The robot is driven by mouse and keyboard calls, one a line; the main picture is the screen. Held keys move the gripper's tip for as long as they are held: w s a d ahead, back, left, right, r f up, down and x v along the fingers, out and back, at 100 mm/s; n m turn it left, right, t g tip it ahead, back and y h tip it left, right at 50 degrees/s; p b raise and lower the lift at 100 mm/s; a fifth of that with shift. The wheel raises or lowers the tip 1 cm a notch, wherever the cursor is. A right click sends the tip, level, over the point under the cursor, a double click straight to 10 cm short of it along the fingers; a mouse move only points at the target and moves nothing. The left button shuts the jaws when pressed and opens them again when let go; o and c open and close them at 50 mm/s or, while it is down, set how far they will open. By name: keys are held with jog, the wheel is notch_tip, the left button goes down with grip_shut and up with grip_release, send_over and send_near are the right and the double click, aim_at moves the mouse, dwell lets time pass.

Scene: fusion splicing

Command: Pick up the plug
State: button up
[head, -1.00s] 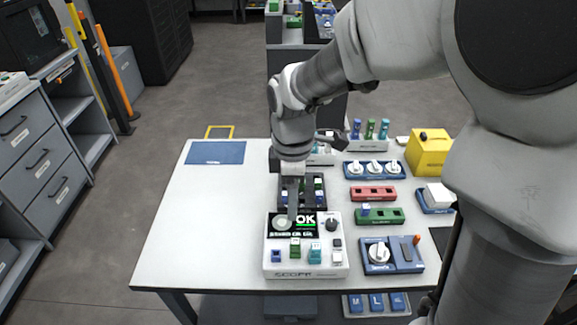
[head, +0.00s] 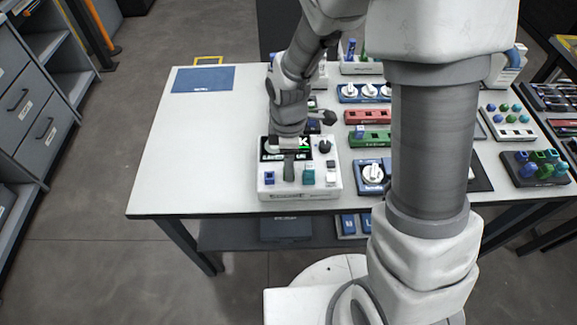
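A white device (head: 298,191) with a dark screen stands near the front edge of the table. Its front row holds a blue plug (head: 269,178), a green one (head: 289,172) in the middle, and a teal one (head: 309,177). My gripper (head: 289,158) points down over the device, right at the middle green plug. It covers part of the screen and the upper part of that plug. The fingers are small and seen from behind, so I cannot tell whether they touch or grip the plug. The task does not say which plug is meant.
Red (head: 368,116) and green (head: 368,138) blocks and a blue box with a white knob (head: 372,176) lie right of the device. My arm hides part of the table's right side. The left of the table is clear up to a blue mat (head: 203,80).

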jog(key=shift+f, duration=0.2)
grip_shut()
jog(key=shift+r, duration=0.15)
notch_tip(320, 180, up, 4)
jog(key=shift+r+p, duration=0.2)
jog(key=shift+p, duration=0.3)
jog(key=w+d+r+p, duration=0.1)
jog(key=d+r, duration=0.5)
jog(key=d, duration=0.5)
jog(key=shift+w+d+r, duration=0.2)
jog(key=shift+w+d, duration=0.1)
